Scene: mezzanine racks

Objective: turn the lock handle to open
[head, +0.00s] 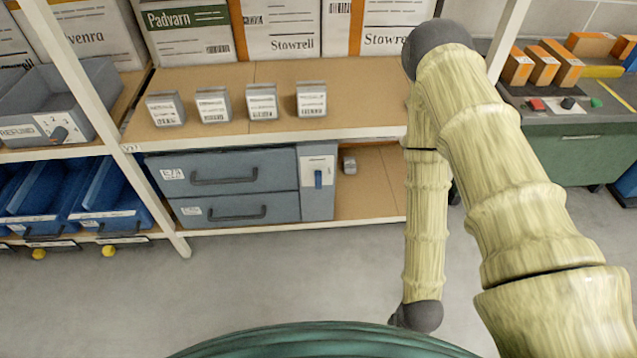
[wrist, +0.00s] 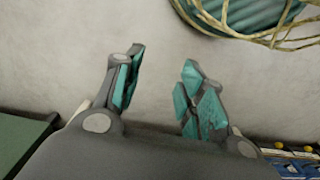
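A blue lock handle (head: 318,179) stands upright on a pale plate at the right end of the grey drawer unit (head: 317,206), on the lower shelf. The unit's two drawers (head: 230,172) with dark pull bars look shut. My gripper (wrist: 164,60) is open and empty in the wrist view, its teal-padded fingers apart over bare floor. It is away from the lock handle, which does not show in the wrist view. In the head view my gripper cannot be made out; my arm hangs to the right of the drawer unit.
Small labelled boxes (head: 262,101) stand on the shelf above. A grey bin (head: 22,125) with a dark knob and blue bins (head: 105,212) are at the left. A green workbench (head: 573,150) is at the right. The floor (head: 270,275) before the rack is clear.

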